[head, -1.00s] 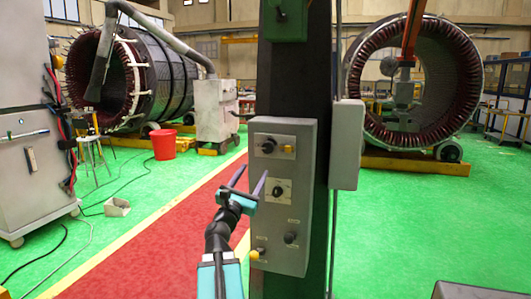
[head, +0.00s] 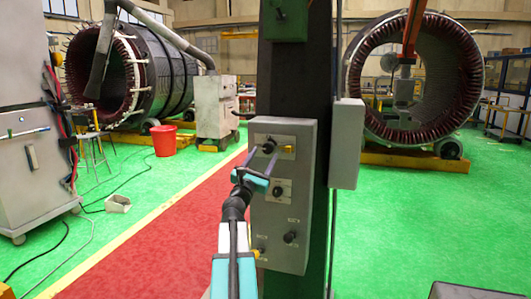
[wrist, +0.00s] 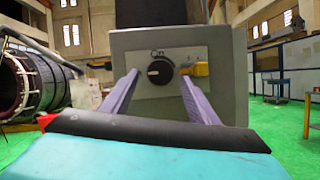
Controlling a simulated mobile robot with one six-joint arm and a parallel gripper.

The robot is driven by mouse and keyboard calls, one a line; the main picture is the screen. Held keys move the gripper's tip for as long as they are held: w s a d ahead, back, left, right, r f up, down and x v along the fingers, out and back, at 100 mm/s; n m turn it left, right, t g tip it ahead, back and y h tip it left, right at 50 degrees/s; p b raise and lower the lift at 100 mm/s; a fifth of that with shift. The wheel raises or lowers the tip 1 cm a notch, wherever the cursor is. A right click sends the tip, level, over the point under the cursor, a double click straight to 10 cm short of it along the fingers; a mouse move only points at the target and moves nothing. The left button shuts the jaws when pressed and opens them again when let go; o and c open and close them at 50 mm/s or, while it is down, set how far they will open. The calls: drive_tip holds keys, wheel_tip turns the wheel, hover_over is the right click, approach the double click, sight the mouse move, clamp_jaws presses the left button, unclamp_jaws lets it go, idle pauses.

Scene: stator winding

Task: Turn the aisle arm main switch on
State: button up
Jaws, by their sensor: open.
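A grey switch box (head: 300,220) is mounted on a dark column. Its upper plate carries a round black rotary knob (head: 268,146) with a yellow piece (head: 289,149) to its right. In the wrist view, the knob (wrist: 160,73) sits on a light plate with the word "On" above it. A light mark shows on the knob's left part. My gripper (head: 263,155) is open, and its two purple fingers point at this upper plate. In the wrist view, the fingertips lie left and right of the knob. I cannot tell whether they touch it.
A second knob (head: 278,189) sits lower on the box, with a black knob (head: 290,237) and a yellow knob (head: 260,252) below. A smaller grey box (head: 346,145) is on the column's right. Green floor is open at right.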

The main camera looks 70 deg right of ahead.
sight(267, 151)
drive_tip(key=shift+x, duration=1.5)
drive_tip(key=shift+c, duration=0.2)
drive_tip(key=c, duration=1)
